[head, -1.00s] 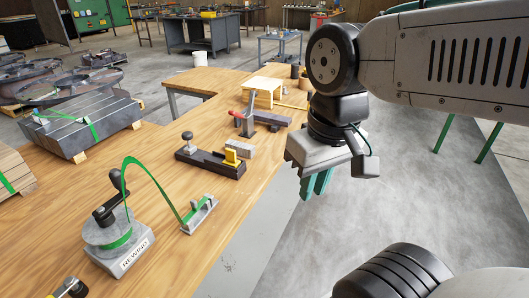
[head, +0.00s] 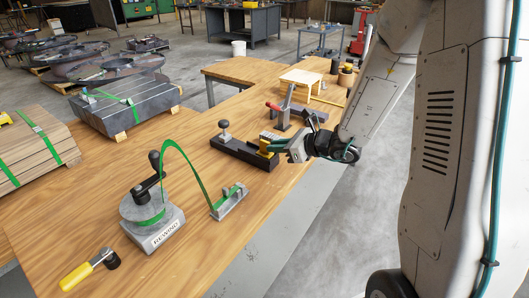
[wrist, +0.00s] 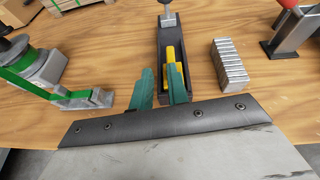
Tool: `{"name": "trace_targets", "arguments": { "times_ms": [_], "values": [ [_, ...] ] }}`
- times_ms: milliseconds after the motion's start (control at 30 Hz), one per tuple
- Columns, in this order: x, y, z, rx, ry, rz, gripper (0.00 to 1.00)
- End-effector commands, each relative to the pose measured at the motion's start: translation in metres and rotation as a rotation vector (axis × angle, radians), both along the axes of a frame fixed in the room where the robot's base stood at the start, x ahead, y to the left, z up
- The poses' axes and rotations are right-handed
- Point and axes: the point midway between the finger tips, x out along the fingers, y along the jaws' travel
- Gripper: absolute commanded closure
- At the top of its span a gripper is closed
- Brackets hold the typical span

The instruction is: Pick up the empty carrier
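A small yellow piece (head: 265,150), which looks like the carrier, sits at the near end of a long black trough fixture (head: 238,153) with a knob at its far end. In the wrist view the yellow piece (wrist: 171,52) stands in the trough, partly hidden by my right finger. My gripper (head: 280,147) has green fingers and is at the near end of the trough, close to the yellow piece. In the wrist view my gripper (wrist: 160,75) is open, with a gap between its fingers. Whether a finger touches the yellow piece I cannot tell.
A grey ribbed block (wrist: 230,62) lies right of the trough. A rewind stand (head: 152,215) with a green strap runs to a small grey bracket (head: 229,203) at left. A red-handled clamp (head: 285,110) stands behind. A yellow-handled tool (head: 85,270) lies front left.

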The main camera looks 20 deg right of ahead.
Motion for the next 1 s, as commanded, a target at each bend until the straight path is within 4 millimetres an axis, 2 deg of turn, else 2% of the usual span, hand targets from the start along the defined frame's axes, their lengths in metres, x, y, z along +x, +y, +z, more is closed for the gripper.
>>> {"name": "trace_targets", "arguments": {
  "times_ms": [67, 167, 467, 767, 1000],
  "values": [
    [0.005, -0.008, -0.009, 0.024, 0.022, -0.05, 0.84],
    [0.011, -0.01, -0.015, 0.036, 0.033, -0.075, 0.84],
    [0.032, 0.006, -0.026, 0.036, 0.032, -0.077, 0.84],
    [0.063, 0.03, -0.041, 0.036, 0.032, -0.075, 0.84],
    [0.065, 0.031, -0.042, 0.035, 0.032, -0.078, 0.84]
  ]
}}
